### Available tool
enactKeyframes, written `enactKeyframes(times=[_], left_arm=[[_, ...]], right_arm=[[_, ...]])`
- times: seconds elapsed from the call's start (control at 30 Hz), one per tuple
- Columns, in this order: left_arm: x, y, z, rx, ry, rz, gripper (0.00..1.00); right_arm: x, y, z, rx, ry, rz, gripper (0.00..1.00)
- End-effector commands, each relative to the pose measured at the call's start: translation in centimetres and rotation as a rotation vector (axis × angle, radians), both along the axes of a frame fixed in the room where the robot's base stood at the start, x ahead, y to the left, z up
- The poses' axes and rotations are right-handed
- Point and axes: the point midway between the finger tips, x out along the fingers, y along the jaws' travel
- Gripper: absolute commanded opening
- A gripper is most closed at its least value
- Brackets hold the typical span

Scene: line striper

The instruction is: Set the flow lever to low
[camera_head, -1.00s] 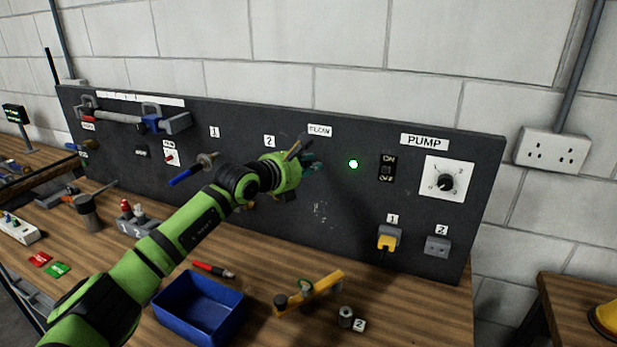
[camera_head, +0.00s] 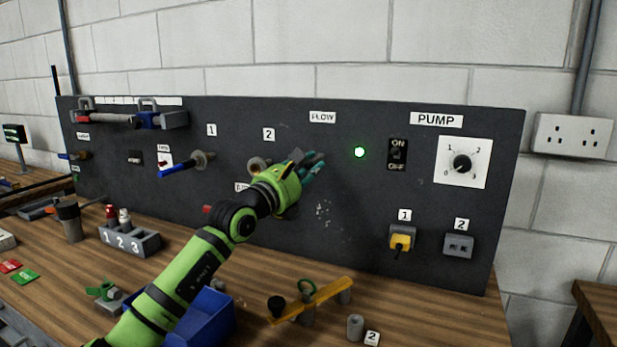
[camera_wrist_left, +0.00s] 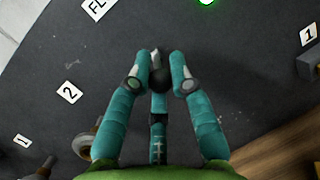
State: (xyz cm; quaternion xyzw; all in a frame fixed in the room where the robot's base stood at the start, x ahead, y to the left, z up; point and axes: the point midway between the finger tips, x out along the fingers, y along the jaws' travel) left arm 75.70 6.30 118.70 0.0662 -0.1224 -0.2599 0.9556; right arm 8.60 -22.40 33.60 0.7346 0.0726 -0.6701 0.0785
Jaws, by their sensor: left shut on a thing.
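The FLOW label (camera_head: 322,117) is on the dark panel (camera_head: 345,200), above my left gripper (camera_head: 314,168). The teal fingers of the left gripper are closed around the dark round knob of the flow lever (camera_wrist_left: 158,79), which shows between the fingertips in the left wrist view. The gripper also shows there (camera_wrist_left: 159,75). The fingers hide most of the lever in the head view, and its exact angle cannot be told. No low or high marking can be read. My right gripper is out of view.
A green light (camera_head: 359,152) glows right of the gripper, beside the ON/OFF switch (camera_head: 397,154) and the pump dial (camera_head: 462,163). A yellow plug (camera_head: 401,240) sits lower right. A blue bin (camera_head: 205,318) stands on the bench below my arm.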

Motion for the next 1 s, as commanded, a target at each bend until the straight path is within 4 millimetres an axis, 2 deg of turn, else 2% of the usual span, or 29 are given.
enactKeyframes(times=[0.47,0.5,0.53,1.0], left_arm=[[-0.10,-0.08,0.34,-0.006,-0.016,-0.002,0.00],[-0.10,-0.08,0.35,-0.006,-0.016,-0.002,0.33],[-0.10,-0.08,0.34,-0.006,-0.016,-0.002,0.44],[-0.51,0.23,-0.15,-0.003,-0.010,-0.003,0.44]], right_arm=[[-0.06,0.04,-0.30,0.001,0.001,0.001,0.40],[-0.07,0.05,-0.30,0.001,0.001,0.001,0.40],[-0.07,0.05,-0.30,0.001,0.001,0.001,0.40],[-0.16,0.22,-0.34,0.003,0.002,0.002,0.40]])
